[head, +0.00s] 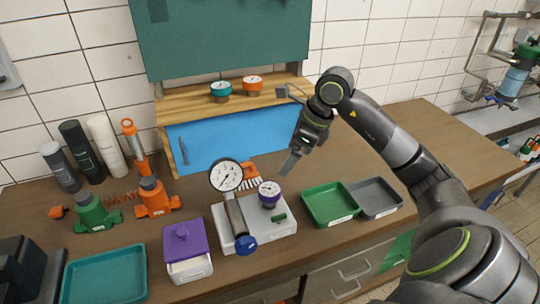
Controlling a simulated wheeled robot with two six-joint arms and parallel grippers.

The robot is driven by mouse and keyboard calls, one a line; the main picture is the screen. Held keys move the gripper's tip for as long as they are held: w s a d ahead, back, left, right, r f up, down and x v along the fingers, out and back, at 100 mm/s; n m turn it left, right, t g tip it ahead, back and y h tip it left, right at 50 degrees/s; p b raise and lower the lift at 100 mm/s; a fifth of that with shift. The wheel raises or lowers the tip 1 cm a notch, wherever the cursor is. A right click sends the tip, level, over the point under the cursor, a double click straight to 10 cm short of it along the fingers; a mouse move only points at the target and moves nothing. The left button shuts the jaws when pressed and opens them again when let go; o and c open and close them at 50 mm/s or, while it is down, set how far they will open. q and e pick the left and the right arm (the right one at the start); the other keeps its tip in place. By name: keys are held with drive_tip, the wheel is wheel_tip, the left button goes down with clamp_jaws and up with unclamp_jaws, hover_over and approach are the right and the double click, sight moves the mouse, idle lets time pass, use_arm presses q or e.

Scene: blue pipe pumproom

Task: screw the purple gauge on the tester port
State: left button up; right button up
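The purple gauge (269,191) has a white dial and stands about upright on the light grey base of the tester (262,222). I cannot tell how far it is threaded, as the port under it is hidden. The tester also carries a large dial (226,176) and a cylinder with a blue end knob (245,244). My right gripper (289,163) is above and slightly right of the purple gauge, apart from it, fingers pointing down. Its fingers overlap in this view, so their opening is unclear; I see nothing held. My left gripper is not in view.
A green tray (330,219) and a grey tray (376,212) lie right of the tester. A purple-lidded box (186,262) and a teal tray (107,296) are left. Teal (220,91) and orange (252,85) gauges sit on the wooden shelf (190,101). Bench at right is clear.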

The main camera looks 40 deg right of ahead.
sight(270, 189)
drive_tip(key=p+x, duration=0.1)
drive_tip(key=x, duration=0.4)
drive_tip(key=p+x, duration=0.1)
drive_tip(key=x, duration=0.5)
drive_tip(key=p+x, duration=0.2)
drive_tip(key=x, duration=0.4)
drive_tip(key=shift+d+f, duration=0.15)
drive_tip(key=shift+d, duration=0.1)
drive_tip(key=c, duration=1.2)
drive_tip(key=shift+o, duration=0.2)
drive_tip(key=m+h, duration=0.1)
drive_tip(key=m, duration=0.3)
drive_tip(key=shift+t, duration=0.4)
drive_tip(key=shift+d+f+m+h, duration=0.15)
drive_tip(key=shift+m+h, duration=0.75)
drive_tip(key=shift+m, duration=0.9)
drive_tip(key=o, duration=0.9)
drive_tip(key=shift+c, duration=0.2)
